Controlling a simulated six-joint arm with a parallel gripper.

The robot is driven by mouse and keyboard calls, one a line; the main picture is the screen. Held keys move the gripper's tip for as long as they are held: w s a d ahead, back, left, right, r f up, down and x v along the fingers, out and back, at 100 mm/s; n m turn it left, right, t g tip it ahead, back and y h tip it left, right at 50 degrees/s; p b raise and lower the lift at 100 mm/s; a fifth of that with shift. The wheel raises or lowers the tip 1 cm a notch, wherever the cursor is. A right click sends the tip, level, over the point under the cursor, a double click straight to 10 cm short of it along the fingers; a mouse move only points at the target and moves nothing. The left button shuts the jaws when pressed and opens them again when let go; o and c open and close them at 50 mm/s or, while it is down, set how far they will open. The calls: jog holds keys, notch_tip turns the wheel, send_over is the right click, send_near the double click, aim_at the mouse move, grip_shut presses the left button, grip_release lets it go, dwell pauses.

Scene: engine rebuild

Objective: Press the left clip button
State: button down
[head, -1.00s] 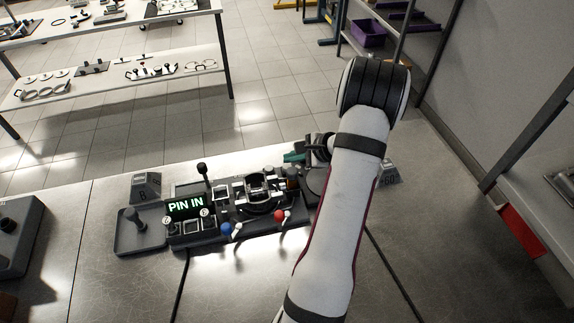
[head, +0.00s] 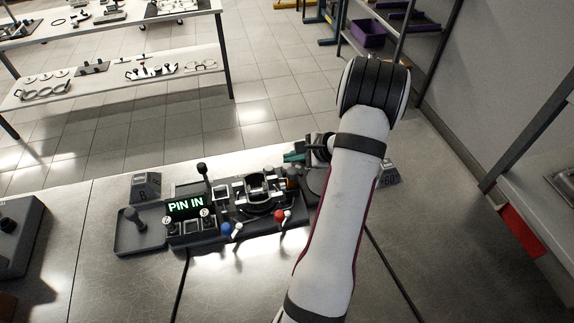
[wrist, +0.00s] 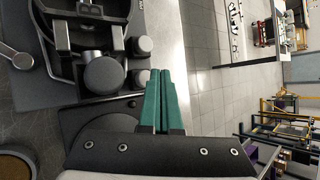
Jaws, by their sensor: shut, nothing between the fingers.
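The dark fixture on the bench has a lit display reading "PIN IN" (head: 186,205). Small round pale tags (head: 205,212) sit beside the display's lower edge. I cannot tell which part is the left clip button. A clamp-like holder (head: 258,193) stands mid-fixture. My gripper (head: 292,157) has teal fingers at the fixture's far right side. In the wrist view its fingers (wrist: 159,72) are together and empty.
A blue-ball lever (head: 226,229) and a red-ball lever (head: 279,216) stand along the fixture's front. A grey tray with an upright knob (head: 133,220) is at its left. A labelled block (head: 146,186) sits behind.

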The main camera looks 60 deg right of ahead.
jog(key=shift+f, duration=0.4)
jog(key=shift+f, duration=0.5)
dwell(0.6)
jog(key=shift+r, duration=0.9)
jog(key=shift+r, duration=2.5)
